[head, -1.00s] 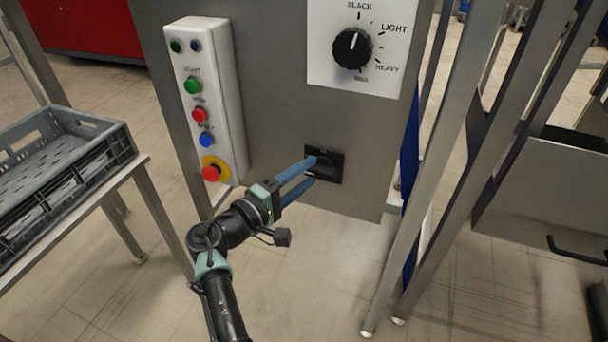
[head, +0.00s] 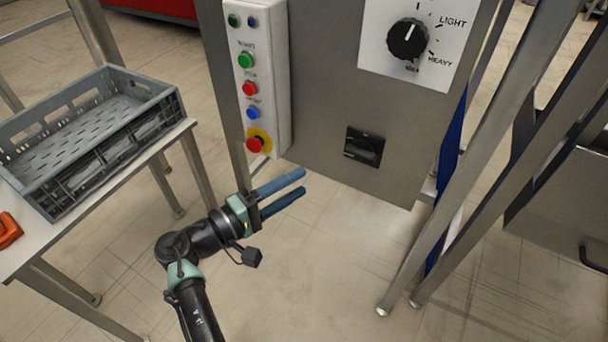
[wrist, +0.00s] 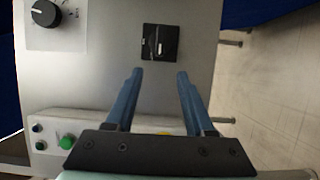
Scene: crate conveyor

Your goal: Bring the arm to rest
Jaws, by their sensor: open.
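My gripper (head: 303,183) is open and empty, with its two blue fingers apart. In the head view it is in front of and below the grey control cabinet (head: 312,95), to the left of the black switch (head: 364,147). In the wrist view my gripper (wrist: 155,75) points at the cabinet face, and the black switch (wrist: 160,43) shows just beyond the fingertips with a gap between. Nothing is held. My arm reaches in from the bottom of the head view.
A button box (head: 262,75) with several coloured buttons is on the cabinet's left. A black dial (head: 408,40) is above the switch. A grey crate (head: 60,190) stands on a table (head: 40,243) at left, beside an orange object (head: 8,230). Metal posts (head: 470,165) stand at right. Floor below is clear.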

